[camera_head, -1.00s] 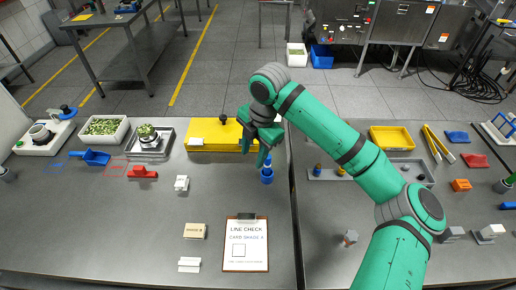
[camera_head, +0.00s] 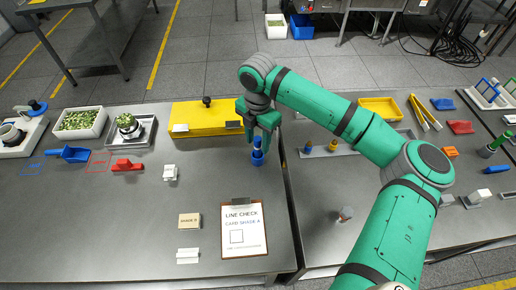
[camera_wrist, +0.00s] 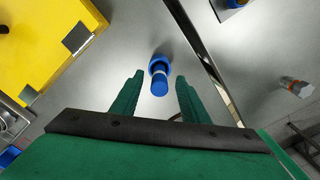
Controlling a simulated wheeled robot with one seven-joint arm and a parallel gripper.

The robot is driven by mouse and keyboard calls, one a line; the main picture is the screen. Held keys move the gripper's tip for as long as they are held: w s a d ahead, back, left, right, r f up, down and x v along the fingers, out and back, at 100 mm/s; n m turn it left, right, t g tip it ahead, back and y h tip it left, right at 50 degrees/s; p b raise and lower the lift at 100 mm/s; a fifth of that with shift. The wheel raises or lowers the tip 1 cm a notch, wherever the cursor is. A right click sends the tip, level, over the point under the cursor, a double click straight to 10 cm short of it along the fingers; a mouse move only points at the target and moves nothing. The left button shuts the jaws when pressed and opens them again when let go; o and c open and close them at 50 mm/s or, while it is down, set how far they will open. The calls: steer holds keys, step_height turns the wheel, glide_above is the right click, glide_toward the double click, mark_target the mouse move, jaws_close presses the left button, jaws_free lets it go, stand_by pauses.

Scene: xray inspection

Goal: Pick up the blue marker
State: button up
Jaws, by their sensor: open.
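The blue marker (camera_wrist: 159,87) stands upright in a round blue holder (camera_wrist: 160,62) in the wrist view, with a white band below its blue top. In the head view the marker (camera_head: 257,143) rises from the blue holder (camera_head: 257,159) near the right edge of the left table. My gripper (camera_wrist: 158,88) is open, its two green fingers on either side of the marker with gaps at both sides. In the head view my gripper (camera_head: 262,133) is right at the marker and partly hides its top.
A yellow box (camera_head: 200,118) lies close left of my gripper. A clipboard (camera_head: 243,231) lies in front of the holder. A gap between tables runs just right of the holder. A tray (camera_head: 327,151) with small items is on the right table.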

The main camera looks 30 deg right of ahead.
mark_target(258, 150)
steer(key=shift+f, duration=1.45)
steer(key=shift+c, duration=0.2)
